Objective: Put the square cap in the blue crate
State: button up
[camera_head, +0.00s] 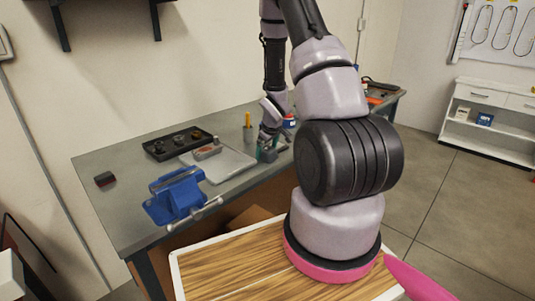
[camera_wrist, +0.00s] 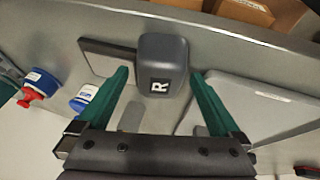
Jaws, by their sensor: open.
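My gripper (camera_wrist: 162,78) is open, with one green finger on either side of a dark grey rounded block (camera_wrist: 163,50) marked with a white "R". The block may be the square cap; I cannot tell for certain. A gap shows between each finger and the block. In the head view my gripper (camera_head: 268,152) is low over the grey workbench (camera_head: 120,205), and the block is hard to make out there. No blue crate is clearly seen. A small blue item (camera_head: 485,118) sits on the white shelf at the far right, too small to identify.
A blue vise (camera_head: 175,195) stands at the bench's near edge. A dark parts tray (camera_head: 180,143) and a light grey flat case (camera_head: 228,163) lie left of my gripper. A blue-capped bottle (camera_wrist: 83,98) and a red-nozzled bottle (camera_wrist: 40,84) stand close by.

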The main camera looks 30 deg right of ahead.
jog(key=c, duration=1.4)
jog(key=shift+o, duration=0.2)
jog(key=shift+r, duration=0.15)
